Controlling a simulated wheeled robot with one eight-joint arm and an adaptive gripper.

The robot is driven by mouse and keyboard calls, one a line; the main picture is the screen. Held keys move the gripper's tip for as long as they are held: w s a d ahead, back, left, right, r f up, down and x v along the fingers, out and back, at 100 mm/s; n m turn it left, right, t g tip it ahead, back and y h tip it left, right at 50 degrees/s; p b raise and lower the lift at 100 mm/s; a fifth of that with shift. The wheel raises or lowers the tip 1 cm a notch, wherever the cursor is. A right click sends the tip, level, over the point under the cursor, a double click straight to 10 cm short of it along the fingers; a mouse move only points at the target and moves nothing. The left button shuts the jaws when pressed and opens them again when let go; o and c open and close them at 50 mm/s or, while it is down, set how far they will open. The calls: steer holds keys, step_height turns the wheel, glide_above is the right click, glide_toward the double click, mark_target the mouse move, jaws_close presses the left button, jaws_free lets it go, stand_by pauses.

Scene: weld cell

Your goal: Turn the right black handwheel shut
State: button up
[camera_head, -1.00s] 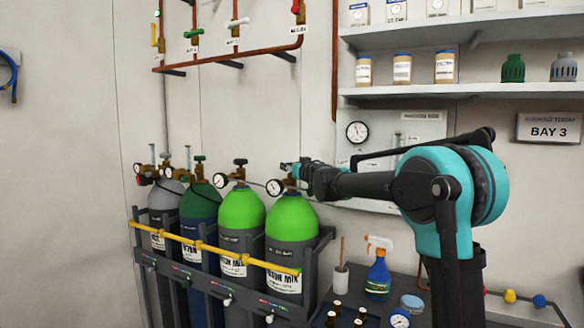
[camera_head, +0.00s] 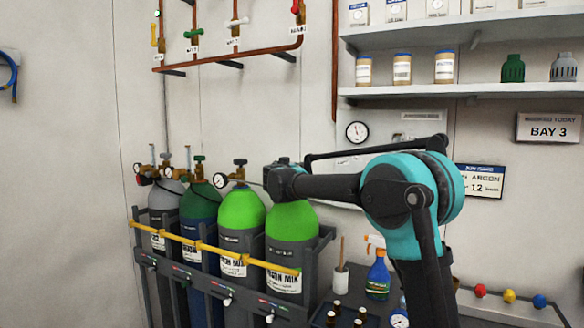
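The right bright green cylinder (camera_head: 292,222), labelled as a mix, stands at the right end of the rack. My gripper (camera_head: 277,181) is at its valve, just above the cylinder's shoulder, and covers the valve and its gauge. The right black handwheel is mostly or wholly hidden; a dark shape shows at the top of my gripper, but I cannot tell whether it is the wheel. My fingers are hidden too, so contact and opening cannot be seen. The left black handwheel (camera_head: 240,162) sits on the neighbouring bright green cylinder (camera_head: 241,214), clear of my gripper.
A yellow bar (camera_head: 215,249) runs across the rack front. Grey and dark green cylinders (camera_head: 200,215) stand left. A spray bottle (camera_head: 378,275), a white cup (camera_head: 340,282) and small bottles are on the bench below my arm. Shelves (camera_head: 460,90) hang above; copper pipes (camera_head: 235,58) run upper left.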

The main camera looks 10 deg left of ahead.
stand_by(0.3)
steer(key=o, duration=1.2)
steer(key=s+a, duration=0.1)
steer(key=s, duration=1.1)
